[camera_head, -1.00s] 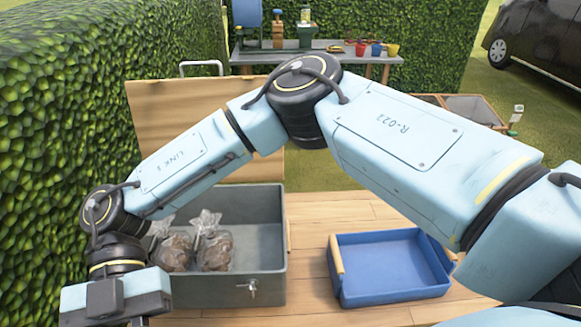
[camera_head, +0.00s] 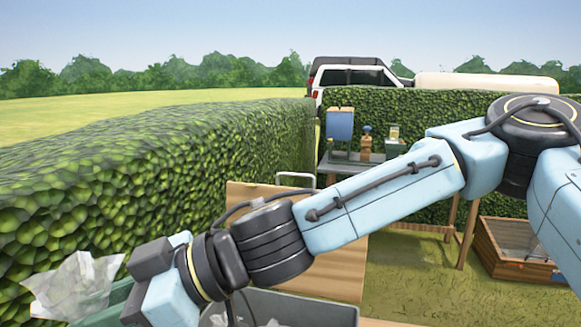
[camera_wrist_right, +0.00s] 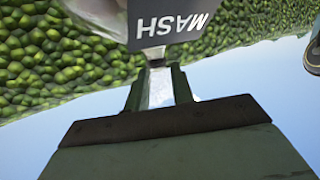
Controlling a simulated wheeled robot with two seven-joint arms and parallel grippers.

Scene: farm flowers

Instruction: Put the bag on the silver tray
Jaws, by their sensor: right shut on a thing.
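My right gripper (camera_wrist_right: 158,82) is shut on the crinkled clear plastic neck of a bag. In the right wrist view the bag's dark label (camera_wrist_right: 172,24), reading MASH upside down, shows beyond the fingertips. In the head view the bag's clear plastic (camera_head: 76,286) shows at the lower left, in front of the hedge, beside the right gripper's wrist. I cannot make out the rest of the bag there. I cannot make out a silver tray in either current view. My left gripper is not in view.
The grey box (camera_head: 300,309) stands at the bottom edge, with some clear plastic (camera_head: 240,319) in it, partly cut off. A wooden board (camera_head: 335,268) stands behind it. The hedge (camera_head: 190,165) runs along the left. A table (camera_head: 370,167) with several items stands farther back.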

